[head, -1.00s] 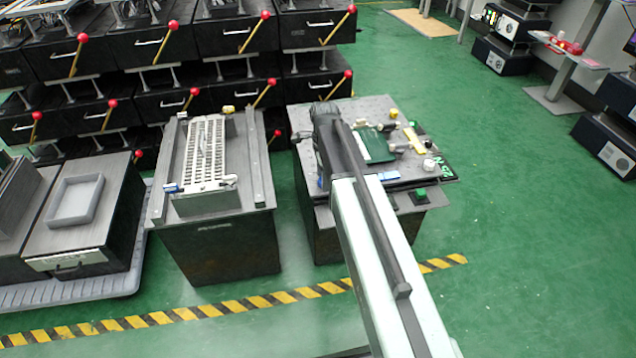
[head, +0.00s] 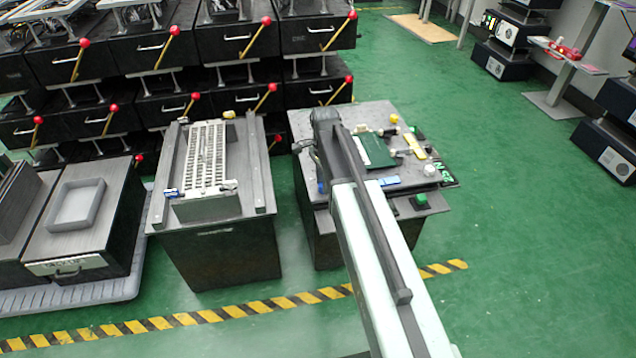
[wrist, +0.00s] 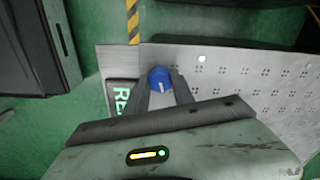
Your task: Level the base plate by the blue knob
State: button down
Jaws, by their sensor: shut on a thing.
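The blue knob (wrist: 159,76) is between the two fingertips of my gripper (wrist: 160,88) in the wrist view, and the fingers are shut on it. It has a pale mark on its face and sits near the edge of the grey base plate (wrist: 225,75). In the head view the base plate (head: 375,112) lies on top of the right-hand dark cabinet. A bit of the blue knob (head: 321,187) shows left of my arm there. I cannot tell exactly how far the plate tilts.
The plate carries a green board (head: 376,152), a yellow piece (head: 414,147) and a white round knob (head: 430,170). A green button (head: 420,200) is at the cabinet's front. A second cabinet (head: 220,250) stands to the left. Green floor is free on the right.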

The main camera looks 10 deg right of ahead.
jog(key=n, duration=0.4)
jog(key=shift+w+d+n, duration=0.1)
jog(key=shift+d+n, duration=0.2)
jog(key=n, duration=0.3)
jog(key=shift+n, duration=0.3)
jog(key=n, duration=0.4)
jog(key=shift+a+n, duration=0.1)
jog(key=shift+n, duration=2.1)
jog(key=c, duration=1.1)
grip_release()
jog(key=shift+o, duration=0.2)
jog(key=shift+a, duration=0.1)
